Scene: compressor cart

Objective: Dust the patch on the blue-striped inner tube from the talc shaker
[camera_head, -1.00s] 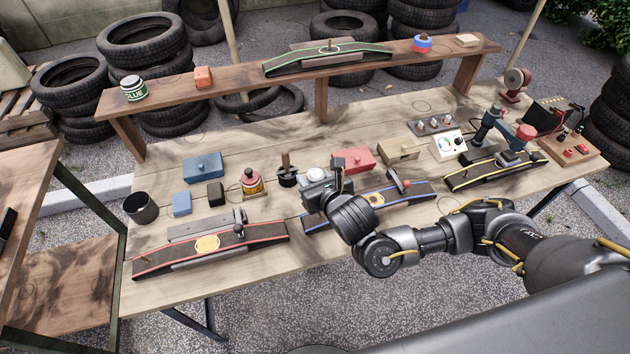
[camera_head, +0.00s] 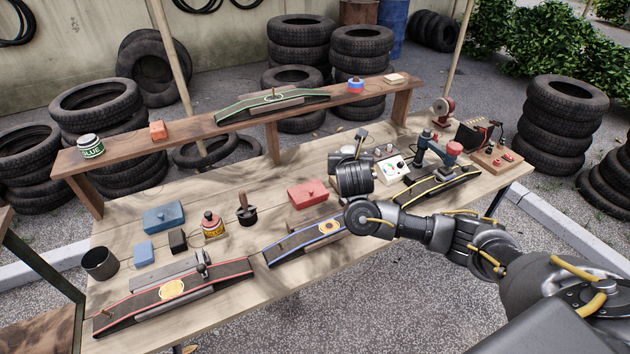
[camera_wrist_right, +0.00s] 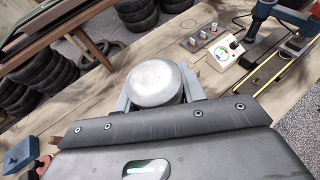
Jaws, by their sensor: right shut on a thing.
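The blue-striped inner tube (camera_head: 290,246) lies on a stand at the front middle of the bench, with a round orange-yellow patch (camera_head: 328,226) near its right part. My right arm hides its right end in the head view. My right gripper (camera_head: 358,146) is above the bench, behind and to the right of the patch. It is shut on the talc shaker, whose round silvery-white top (camera_wrist_right: 155,80) shows between the fingers in the right wrist view. The shaker is largely hidden by the gripper in the head view. My left gripper is not in view.
The red-striped tube (camera_head: 222,277) lies to the left, the yellow-striped tube (camera_head: 425,190) to the right. A red box (camera_head: 308,195), a brush (camera_head: 246,210) and a red-capped bottle (camera_head: 212,226) stand behind. A raised shelf (camera_head: 205,140) runs along the back.

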